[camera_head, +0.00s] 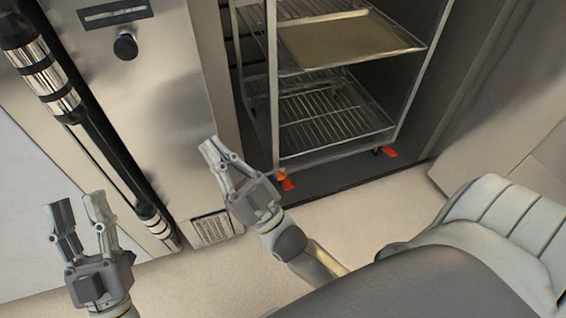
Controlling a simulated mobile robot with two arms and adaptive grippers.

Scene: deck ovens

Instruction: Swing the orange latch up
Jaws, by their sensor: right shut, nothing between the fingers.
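A wire rack trolley stands in the open cabinet. A small orange latch (287,184) shows low at its near front caster, close to the floor. A second orange latch (389,152) shows at the right front caster. My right gripper (209,146) is shut and empty. In the picture it lies left of the near latch, over the steel panel edge, with its wrist just beside that latch; I see no contact. My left gripper (77,208) is open and empty at the lower left, far from both latches.
The trolley (274,90) holds a flat tray (345,42) and wire shelves. A steel oven panel (155,90) with a black knob (125,46) and a long dark handle (100,150) stands at left. Beige floor (350,215) is clear before the trolley.

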